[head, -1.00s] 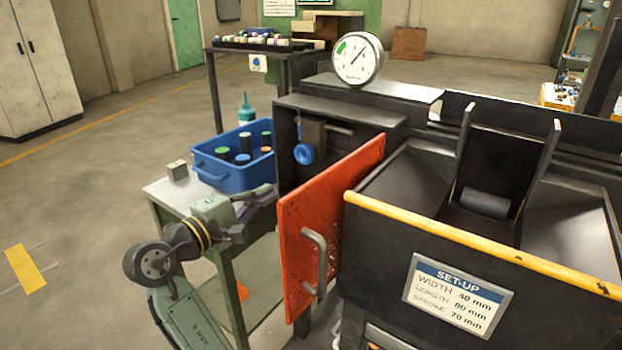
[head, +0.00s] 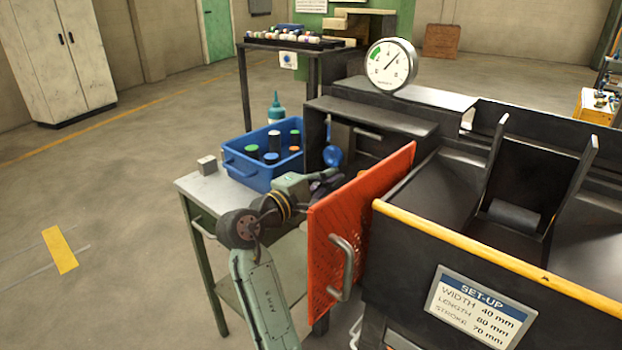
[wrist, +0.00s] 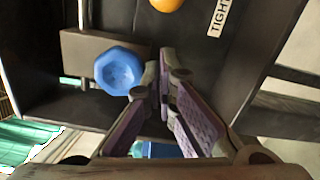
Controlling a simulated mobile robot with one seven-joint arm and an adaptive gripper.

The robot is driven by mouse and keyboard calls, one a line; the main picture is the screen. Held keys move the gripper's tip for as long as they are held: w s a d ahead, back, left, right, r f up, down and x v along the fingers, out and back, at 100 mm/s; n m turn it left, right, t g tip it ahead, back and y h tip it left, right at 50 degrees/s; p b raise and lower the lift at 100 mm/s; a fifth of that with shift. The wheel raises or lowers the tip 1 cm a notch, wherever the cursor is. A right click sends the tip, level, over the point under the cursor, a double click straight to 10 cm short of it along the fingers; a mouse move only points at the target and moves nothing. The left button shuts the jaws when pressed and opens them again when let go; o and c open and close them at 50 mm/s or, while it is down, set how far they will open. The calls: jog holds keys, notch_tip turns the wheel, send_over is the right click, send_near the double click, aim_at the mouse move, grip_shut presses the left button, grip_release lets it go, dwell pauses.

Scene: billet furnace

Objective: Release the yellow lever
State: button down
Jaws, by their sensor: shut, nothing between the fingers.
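My gripper (head: 326,182) reaches in front of the open black housing, behind the red perforated door. In the wrist view its purple-padded fingers (wrist: 166,80) are shut with nothing between them. A rounded yellow-orange end (wrist: 167,4) shows at the wrist view's top edge, cut off by the frame. A bit of the same colour (head: 363,173) shows in the head view beside the door's edge. I cannot tell for certain that it is the yellow lever; its shaft is not visible. A blue knob (wrist: 119,71) sits just left of the fingertips, on a grey block.
The red door (head: 358,230) stands open right of my arm. A label reading "TIGHT" (wrist: 218,16) is on the housing. A blue bin (head: 240,172) with bottles stands on the side table (head: 196,187). A gauge (head: 390,65) tops the machine. Floor at left is clear.

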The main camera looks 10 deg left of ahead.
jog(key=shift+s+d+r, duration=0.15)
jog(key=shift+s+d, duration=0.1)
jog(key=shift+d, duration=0.35)
jog(key=shift+s+d+r, duration=0.1)
jog(key=shift+s+d, duration=0.1)
jog(key=shift+d, duration=0.35)
jog(key=shift+r, duration=0.1)
jog(key=shift+s+d+r+m, duration=0.1)
jog(key=shift+d+r+m, duration=0.05)
jog(key=shift+m, duration=0.15)
